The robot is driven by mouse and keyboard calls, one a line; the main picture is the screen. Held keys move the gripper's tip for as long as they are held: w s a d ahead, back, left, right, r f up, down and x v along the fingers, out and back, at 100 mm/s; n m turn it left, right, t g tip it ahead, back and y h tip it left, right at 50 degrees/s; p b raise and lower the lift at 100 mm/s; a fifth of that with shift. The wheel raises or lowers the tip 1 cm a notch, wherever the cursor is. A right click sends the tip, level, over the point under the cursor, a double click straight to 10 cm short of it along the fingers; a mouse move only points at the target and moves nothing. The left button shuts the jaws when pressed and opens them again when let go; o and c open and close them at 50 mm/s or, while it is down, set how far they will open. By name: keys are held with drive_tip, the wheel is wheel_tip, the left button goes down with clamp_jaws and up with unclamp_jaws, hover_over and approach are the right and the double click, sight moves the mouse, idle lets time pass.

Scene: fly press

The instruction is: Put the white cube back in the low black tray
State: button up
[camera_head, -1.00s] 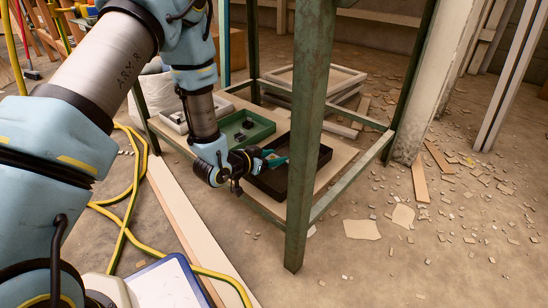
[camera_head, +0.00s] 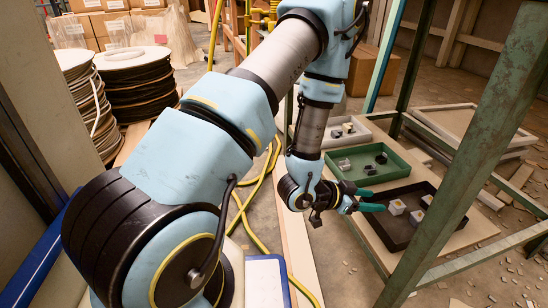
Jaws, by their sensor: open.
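The low black tray (camera_head: 397,236) sits on the lower shelf of the green metal stand. Several small whitish cubes show in it: one white cube (camera_head: 397,207) near my gripper, another (camera_head: 416,217) to its right, and a third (camera_head: 427,200) farther right. I cannot tell which cube the task means. My gripper (camera_head: 379,200), with teal fingers, is open over the left side of the black tray. Its fingertips point right, close to the nearest cube. Nothing shows between the fingers. The stand's front post hides part of the tray's right side.
A green tray (camera_head: 344,178) with dark and metallic parts lies behind the black one. A pale grey tray (camera_head: 356,145) is farther back. The stand's green post (camera_head: 478,140) rises in front at right. Yellow hose and cable reels are at left.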

drive_tip(key=w+a+r+n+t+y, duration=0.2)
drive_tip(key=w+a+r+n+y, duration=0.25)
drive_tip(key=w+a, duration=0.4)
drive_tip(key=w+a+r+n+t+y, duration=0.1)
drive_tip(key=w+a+r+n+y, duration=0.3)
drive_tip(key=a, duration=0.8)
drive_tip(key=s+a+r+n+g+y, duration=0.2)
drive_tip(key=s+a+r+n, duration=0.1)
drive_tip(key=a, duration=0.4)
drive_tip(key=s+a+r+n+g+y, duration=0.2)
drive_tip(key=s+a+r+n, duration=0.1)
drive_tip(key=s+a, duration=0.4)
drive_tip(key=shift+s+a+r, duration=0.15)
drive_tip(key=shift+a+r, duration=0.6)
drive_tip(key=shift+r, duration=0.15)
drive_tip(key=shift+y, duration=0.25)
wheel_tip(320, 180, up, 49)
drive_tip(key=p, duration=4.9)
drive_tip(key=shift+r, duration=0.15)
